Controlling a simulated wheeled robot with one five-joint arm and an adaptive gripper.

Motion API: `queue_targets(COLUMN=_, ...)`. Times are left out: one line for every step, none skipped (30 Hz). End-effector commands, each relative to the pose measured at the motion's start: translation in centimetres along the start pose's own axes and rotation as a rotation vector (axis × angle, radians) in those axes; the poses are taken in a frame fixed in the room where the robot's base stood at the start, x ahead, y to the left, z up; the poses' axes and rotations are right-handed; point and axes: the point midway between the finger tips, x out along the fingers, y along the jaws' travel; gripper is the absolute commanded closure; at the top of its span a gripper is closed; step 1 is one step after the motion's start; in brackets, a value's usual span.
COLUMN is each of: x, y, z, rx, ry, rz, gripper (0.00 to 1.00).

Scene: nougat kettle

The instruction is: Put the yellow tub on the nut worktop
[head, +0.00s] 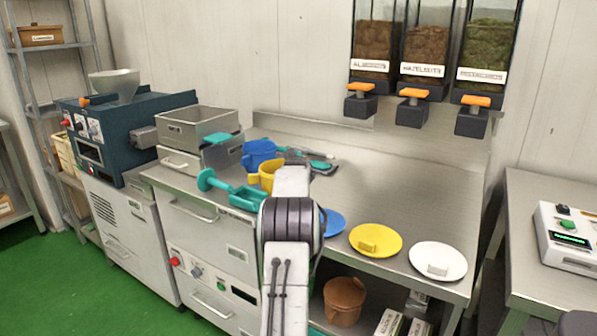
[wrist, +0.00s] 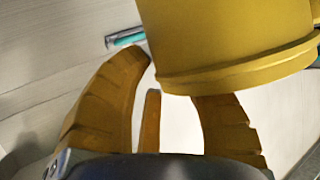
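The yellow tub (head: 268,175) appears upright near the blue tub, at the left part of the steel worktop (head: 345,185) below the nut dispensers. My arm hides its right side, and I cannot tell whether its base touches the surface. In the wrist view the yellow tub (wrist: 230,40) fills the top right, close to my gripper (wrist: 170,85). The ochre fingers are spread, with a gap between them. The tub covers the right fingertip. A narrow ochre strip shows between the fingers; I cannot tell what it is.
A blue tub (head: 259,154) and a teal scoop (head: 248,197) lie near the yellow tub. Blue (head: 334,222), yellow (head: 376,240) and white lids (head: 438,262) lie along the front edge. Nut dispensers (head: 412,90) hang at the back. The worktop's middle right is clear.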

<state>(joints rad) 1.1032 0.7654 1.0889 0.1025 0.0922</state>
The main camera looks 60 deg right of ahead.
Motion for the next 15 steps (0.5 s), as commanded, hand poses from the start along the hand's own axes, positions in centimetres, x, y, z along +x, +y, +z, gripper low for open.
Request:
queue_targets(x=0.0, y=0.0, z=0.0, rx=0.0, ry=0.0, rz=0.0, gripper=0.7)
queue_targets(x=0.0, y=0.0, z=0.0, rx=0.0, ry=0.0, rz=0.0, gripper=0.7)
queue_targets(x=-0.1, y=0.0, z=-0.1, rx=0.0, ry=0.0, rz=0.0, gripper=0.7)
queue_targets(x=-0.1, y=0.0, z=-0.2, rx=0.0, ry=0.0, rz=0.0, gripper=0.7)
queue_targets(x=-0.1, y=0.0, z=-0.3, rx=0.0, ry=0.0, rz=0.0, gripper=0.7)
queue_targets(x=-0.2, y=0.0, z=-0.3, rx=0.0, ry=0.0, rz=0.0, gripper=0.7)
queue_targets(x=-0.4, y=0.0, z=-0.3, rx=0.0, ry=0.0, rz=0.0, gripper=0.7)
queue_targets(x=-0.6, y=0.0, z=-0.3, rx=0.0, ry=0.001, rz=0.0, gripper=0.7)
queue_targets(x=-0.9, y=0.0, z=-0.3, rx=0.0, ry=0.001, rz=0.0, gripper=0.7)
queue_targets(x=-1.2, y=0.0, z=-0.3, rx=0.0, ry=0.002, rz=0.0, gripper=0.7)
queue_targets(x=-1.4, y=0.0, z=-0.3, rx=0.0, ry=0.001, rz=0.0, gripper=0.7)
queue_targets(x=-1.9, y=0.0, z=-0.3, rx=0.0, ry=0.002, rz=0.0, gripper=0.7)
queue_targets(x=-2.3, y=0.0, z=-0.2, rx=0.0, ry=0.001, rz=0.0, gripper=0.7)
queue_targets(x=-2.7, y=0.0, z=-0.2, rx=0.0, ry=0.001, rz=0.0, gripper=0.7)
queue_targets(x=-3.2, y=0.0, z=-0.3, rx=0.0, ry=0.002, rz=0.0, gripper=0.7)
